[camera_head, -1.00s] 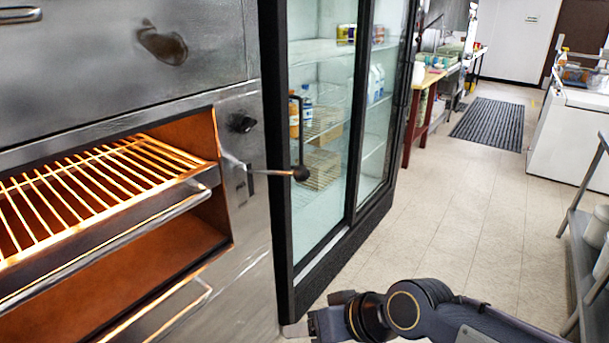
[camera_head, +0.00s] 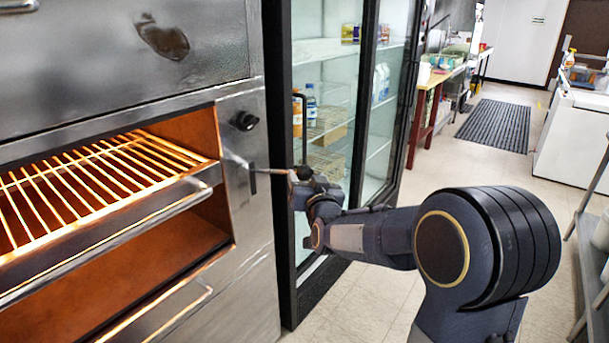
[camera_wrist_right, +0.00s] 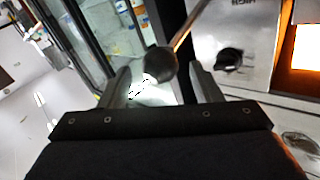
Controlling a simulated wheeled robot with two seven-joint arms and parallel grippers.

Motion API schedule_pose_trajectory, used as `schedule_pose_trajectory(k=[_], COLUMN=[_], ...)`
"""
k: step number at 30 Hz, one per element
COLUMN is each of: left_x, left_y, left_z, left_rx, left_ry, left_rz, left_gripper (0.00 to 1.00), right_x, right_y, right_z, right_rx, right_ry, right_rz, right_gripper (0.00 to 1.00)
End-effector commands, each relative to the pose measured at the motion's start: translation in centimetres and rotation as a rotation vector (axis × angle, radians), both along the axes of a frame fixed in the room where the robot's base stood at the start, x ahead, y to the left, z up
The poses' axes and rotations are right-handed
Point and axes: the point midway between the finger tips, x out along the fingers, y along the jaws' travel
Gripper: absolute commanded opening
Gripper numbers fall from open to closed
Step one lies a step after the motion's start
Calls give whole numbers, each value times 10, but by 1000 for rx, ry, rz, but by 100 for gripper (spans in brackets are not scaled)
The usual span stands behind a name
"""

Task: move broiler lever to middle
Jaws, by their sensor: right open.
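The broiler lever (camera_head: 268,171) is a thin rod with a dark round knob (camera_head: 305,172), sticking out to the right from the broiler's steel side panel, about level. My right gripper (camera_head: 298,184) is at the knob end of the lever, partly hidden behind its own wrist. In the right wrist view, the gripper (camera_wrist_right: 162,82) is open, and the knob (camera_wrist_right: 160,63) shows between and just beyond its two fingertips. Whether a finger touches the knob, I cannot tell. My left gripper is in neither view.
The broiler (camera_head: 262,240) has a glowing rack (camera_head: 90,185) and a long handle bar at left. A black control knob (camera_head: 243,121) sits above the lever. A glass-door fridge (camera_head: 278,100) stands close behind the gripper. Free floor (camera_head: 470,165) lies to the right.

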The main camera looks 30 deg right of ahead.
Motion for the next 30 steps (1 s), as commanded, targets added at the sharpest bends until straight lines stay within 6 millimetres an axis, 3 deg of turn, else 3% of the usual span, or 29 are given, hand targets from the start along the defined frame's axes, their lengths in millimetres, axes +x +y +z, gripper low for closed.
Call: schedule_pose_trajectory(k=[7, 17, 30], left_x=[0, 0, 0], left_y=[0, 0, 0], left_z=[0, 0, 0], left_rx=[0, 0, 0], left_ry=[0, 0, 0], left_rz=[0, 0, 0], left_gripper=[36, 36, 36], right_x=[29, 33, 33], right_y=[-9, -10, -10], right_z=[-1, -1, -1], right_rx=[-1, 3, 2], right_ry=[2, 2, 4], right_rz=[0, 2, 1], right_gripper=[58, 58, 2])
